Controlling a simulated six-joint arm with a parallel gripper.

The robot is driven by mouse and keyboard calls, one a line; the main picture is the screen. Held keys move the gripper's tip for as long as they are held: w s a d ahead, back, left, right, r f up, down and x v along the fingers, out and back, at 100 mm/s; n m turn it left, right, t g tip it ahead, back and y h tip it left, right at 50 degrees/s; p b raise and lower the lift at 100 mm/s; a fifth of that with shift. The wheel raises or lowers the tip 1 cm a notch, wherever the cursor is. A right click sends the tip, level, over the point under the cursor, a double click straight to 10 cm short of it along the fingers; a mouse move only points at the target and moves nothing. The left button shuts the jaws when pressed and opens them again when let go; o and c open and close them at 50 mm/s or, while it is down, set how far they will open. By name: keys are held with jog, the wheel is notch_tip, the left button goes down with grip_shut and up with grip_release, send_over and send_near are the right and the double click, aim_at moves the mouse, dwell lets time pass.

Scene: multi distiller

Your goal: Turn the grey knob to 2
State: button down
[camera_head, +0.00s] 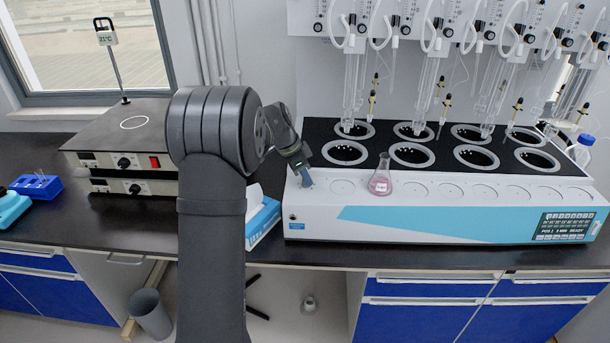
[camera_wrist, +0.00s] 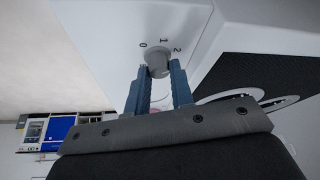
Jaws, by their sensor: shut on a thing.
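The grey knob (camera_wrist: 157,60) sits on the white face of the distiller, with the marks 0, 1 and 2 printed around it in the wrist view. My gripper (camera_wrist: 160,72) is shut on the knob, one blue-grey finger on each side. In the wrist view the knob lies below the 1, between the 0 at left and the 2 at right. Its pointer is too small to read. In the head view my gripper (camera_head: 306,180) is at the left end of the distiller (camera_head: 390,222), and the knob is hidden there.
A flask with pink liquid (camera_head: 380,180) stands on the distiller's front ledge, right of my gripper. Glass columns rise behind it. A blue and white tissue box (camera_head: 262,222) stands left of the distiller. Stacked hotplates (camera_head: 125,150) are farther left.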

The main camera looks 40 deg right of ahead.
dwell(0.3)
jog(key=c, duration=1.3)
grip_release()
jog(key=shift+o, duration=0.2)
jog(key=v, duration=1.7)
jog(key=shift+r, duration=0.2)
jog(key=shift+w, duration=0.1)
jog(key=x, duration=1.7)
jog(key=shift+f, duration=0.2)
